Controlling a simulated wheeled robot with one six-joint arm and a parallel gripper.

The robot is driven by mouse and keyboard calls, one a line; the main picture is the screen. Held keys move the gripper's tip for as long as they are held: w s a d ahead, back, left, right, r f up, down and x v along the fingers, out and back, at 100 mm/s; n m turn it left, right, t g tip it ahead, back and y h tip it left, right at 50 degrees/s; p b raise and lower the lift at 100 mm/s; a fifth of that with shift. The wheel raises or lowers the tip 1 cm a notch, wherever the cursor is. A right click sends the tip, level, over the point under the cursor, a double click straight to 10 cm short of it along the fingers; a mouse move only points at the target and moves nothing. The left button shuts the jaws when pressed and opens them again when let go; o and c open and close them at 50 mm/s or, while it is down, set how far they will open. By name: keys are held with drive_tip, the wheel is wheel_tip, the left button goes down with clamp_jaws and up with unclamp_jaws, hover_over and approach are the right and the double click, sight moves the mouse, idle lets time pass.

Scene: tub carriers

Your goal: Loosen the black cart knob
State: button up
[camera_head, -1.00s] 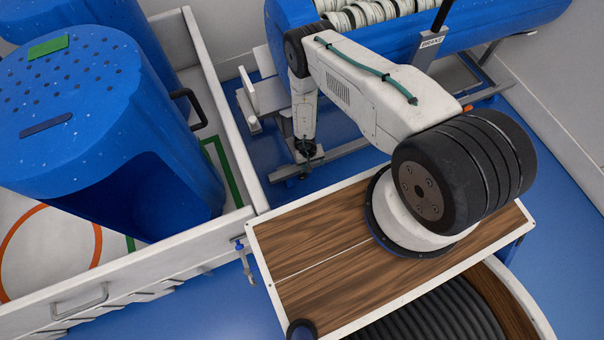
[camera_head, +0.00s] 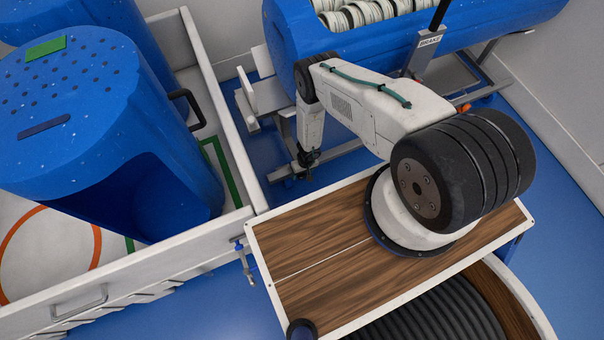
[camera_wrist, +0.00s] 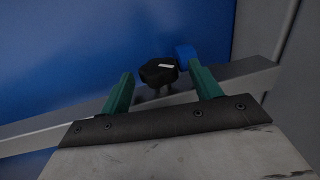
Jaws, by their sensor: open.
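The black knob (camera_wrist: 158,72) with a small white mark shows in the wrist view, at the grey metal bar (camera_wrist: 245,77) of the cart frame. My gripper (camera_wrist: 160,68) is open, with one green finger on each side of the knob's near end. I cannot tell whether either finger touches it. A small blue piece (camera_wrist: 187,56) shows by the right fingertip. In the head view my gripper (camera_head: 307,160) is small and dark, low by the frame of the blue tub cart (camera_head: 395,50); I cannot pick the knob out there.
The blue tub holds several pale rolls (camera_head: 370,12). A lever with a "BRAKE" label (camera_head: 430,40) stands at its front. A white-walled carrier (camera_head: 222,120) with blue drums (camera_head: 90,110) is at left. Blue floor (camera_head: 225,290) lies between.

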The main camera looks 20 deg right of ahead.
drive_tip(key=shift+f, duration=0.2)
drive_tip(key=c, duration=1)
drive_tip(key=shift+o, duration=0.2)
drive_tip(key=shift+a+h, duration=0.15)
drive_tip(key=shift+h, duration=0.6)
drive_tip(key=shift+a+h, duration=0.15)
drive_tip(key=shift+h, duration=0.6)
drive_tip(key=shift+a+h, duration=0.15)
drive_tip(key=shift+h, duration=1.25)
